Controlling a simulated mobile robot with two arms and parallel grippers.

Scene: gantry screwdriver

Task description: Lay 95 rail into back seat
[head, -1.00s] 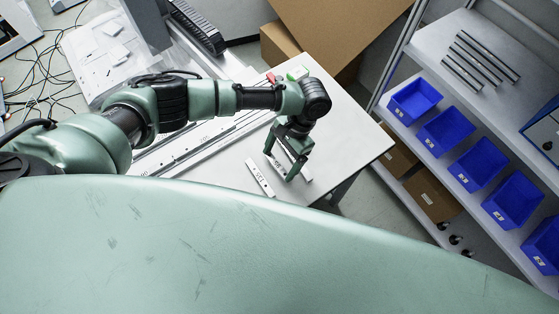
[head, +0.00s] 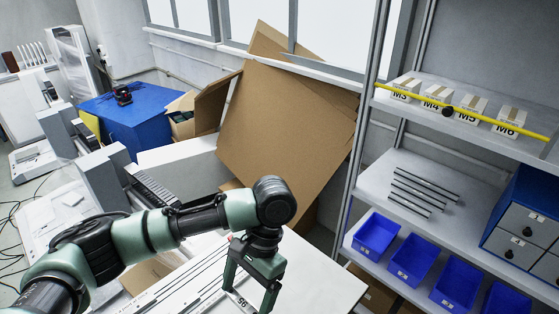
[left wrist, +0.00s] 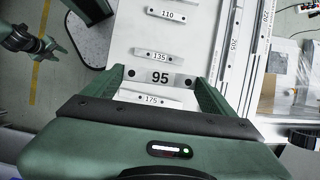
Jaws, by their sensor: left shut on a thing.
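The 95 rail (left wrist: 183,80) is a short, flat metallic bar with a dark hole near each end. My left gripper (left wrist: 158,77) is shut on it, one finger at each end; its label looks larger than those on the table, so it appears held above the top. In the head view the left gripper (head: 250,298) points down over the white table (head: 325,283), with part of the rail between its fingers. My right gripper (left wrist: 55,48) shows small at the upper left of the left wrist view; its jaw state is unclear. I cannot make out the back seat.
Rails marked 110 (left wrist: 168,14), 135 (left wrist: 160,56) and 175 (left wrist: 150,98) lie on the table. Long profiles (left wrist: 237,50) run beside them on the right. Cardboard sheets (head: 285,130) lean behind the table; a shelf with blue bins (head: 410,260) stands right.

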